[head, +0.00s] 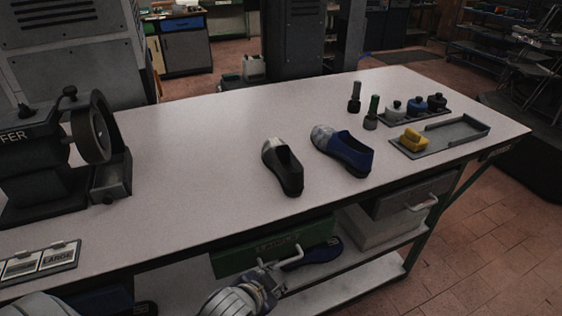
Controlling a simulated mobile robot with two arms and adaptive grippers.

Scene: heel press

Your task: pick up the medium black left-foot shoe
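A black shoe with a grey toe (283,168) stands upright on the pale workbench (200,160), its toe pointing to the back. A blue shoe with a grey toe (346,152) stands just to its right, apart from it. Size and foot side cannot be read from this view. My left gripper (262,284) is low at the bottom middle, in front of the bench edge and well away from both shoes. Its fingers are small and unclear, so I cannot tell whether it is open. My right gripper is out of view.
A buffing machine (55,150) and a size-label plate (40,261) are at the left. Two small bottles (363,108), a rack of pots (416,107) and a grey tray (460,134) with a yellow block (412,139) stand right. A green drawer (275,246) hangs under the bench.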

